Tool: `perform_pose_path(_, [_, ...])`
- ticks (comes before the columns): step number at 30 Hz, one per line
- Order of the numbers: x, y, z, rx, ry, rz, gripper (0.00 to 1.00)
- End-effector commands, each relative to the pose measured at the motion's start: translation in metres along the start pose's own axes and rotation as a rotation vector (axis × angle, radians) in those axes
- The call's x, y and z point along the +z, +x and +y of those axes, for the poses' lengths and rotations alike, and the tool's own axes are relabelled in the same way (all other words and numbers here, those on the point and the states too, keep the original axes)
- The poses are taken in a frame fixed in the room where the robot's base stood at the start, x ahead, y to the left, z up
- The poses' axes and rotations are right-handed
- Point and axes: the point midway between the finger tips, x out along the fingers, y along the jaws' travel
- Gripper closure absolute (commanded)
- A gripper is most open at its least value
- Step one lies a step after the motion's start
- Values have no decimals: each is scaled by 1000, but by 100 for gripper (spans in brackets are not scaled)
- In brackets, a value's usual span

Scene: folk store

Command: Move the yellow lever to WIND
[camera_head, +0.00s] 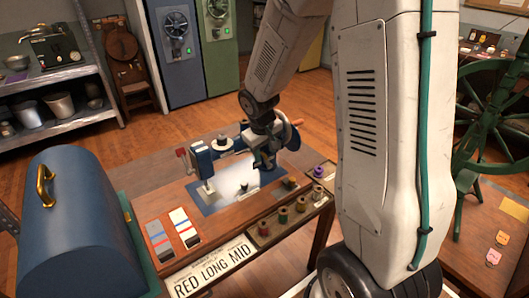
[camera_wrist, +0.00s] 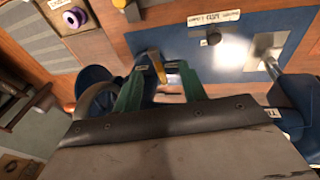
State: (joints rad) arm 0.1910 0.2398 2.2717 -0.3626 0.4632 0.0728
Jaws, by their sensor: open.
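My gripper (camera_head: 264,160) is over the sewing-machine-like device on the wooden table, by the blue upright part at its right end. In the wrist view my gripper (camera_wrist: 160,75) is open, with its two green fingers pointing down at the blue base plate. The lever is hidden behind my gripper in the head view.
A blue post (camera_head: 201,160) stands at the device's left. A "RED LONG MID" card (camera_head: 214,268) and a large blue chest (camera_head: 75,225) are nearer. A dark knob (camera_wrist: 212,38) sits by the label.

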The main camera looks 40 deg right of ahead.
Motion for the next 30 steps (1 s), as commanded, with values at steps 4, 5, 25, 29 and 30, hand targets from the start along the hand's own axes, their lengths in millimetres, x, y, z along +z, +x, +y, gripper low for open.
perform_pose_path(4, [0, -13, 0, 1, -1, 2, 58])
perform_pose_path(5, [-1, -16, 0, 1, -2, 3, 58])
perform_pose_path(25, [0, -68, 0, 0, -1, 1, 58])
perform_pose_path(29, [0, -72, 0, 0, -1, 0, 58])
perform_pose_path(30, [0, -73, 0, 0, -1, 0, 58])
